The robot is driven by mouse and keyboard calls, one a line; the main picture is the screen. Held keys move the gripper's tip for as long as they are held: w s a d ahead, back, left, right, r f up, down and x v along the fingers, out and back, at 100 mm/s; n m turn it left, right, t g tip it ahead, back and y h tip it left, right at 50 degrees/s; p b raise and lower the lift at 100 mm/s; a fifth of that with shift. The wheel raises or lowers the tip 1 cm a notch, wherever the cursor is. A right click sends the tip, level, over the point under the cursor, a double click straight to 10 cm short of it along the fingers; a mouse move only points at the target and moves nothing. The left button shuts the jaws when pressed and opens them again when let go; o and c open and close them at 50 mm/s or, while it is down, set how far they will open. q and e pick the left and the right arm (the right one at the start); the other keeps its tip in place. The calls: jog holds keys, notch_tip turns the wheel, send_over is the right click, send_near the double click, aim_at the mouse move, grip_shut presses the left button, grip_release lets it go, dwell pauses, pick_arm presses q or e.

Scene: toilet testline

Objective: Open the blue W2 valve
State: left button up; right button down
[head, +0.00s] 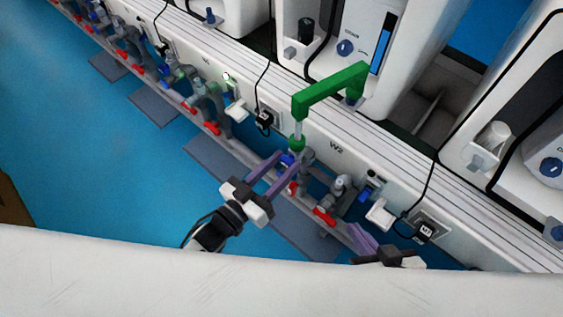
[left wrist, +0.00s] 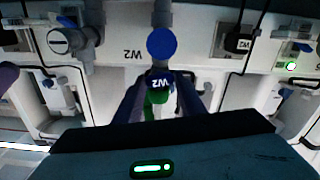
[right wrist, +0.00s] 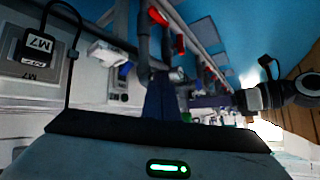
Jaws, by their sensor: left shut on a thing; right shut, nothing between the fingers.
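The blue W2 valve (head: 287,161) sits on the pipework below the green pipe, near the "W2" mark on the white panel. In the left wrist view its blue handle (left wrist: 158,84) carries a "W2" label and lies between my fingers. My left gripper (head: 276,165) is shut on this handle, and its fingers hide part of it. My right gripper (head: 360,236) is shut and empty, low at the right in front of the rail. The right wrist view shows its fingers (right wrist: 160,96) together, touching nothing that I can see.
A green angled pipe (head: 328,91) rises above the valve. Red-handled valves (head: 324,216) line the grey pipe rail on both sides. White sockets with black plugs (head: 425,230) and hanging cables are on the panel. The blue floor (head: 110,175) is open at the left.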

pick_arm(q)
jog(key=shift+n+p, duration=0.6)
jog(key=shift+n, duration=1.7)
jog(key=o, duration=1)
jog(key=shift+o, duration=0.2)
jog(key=shift+a, duration=0.1)
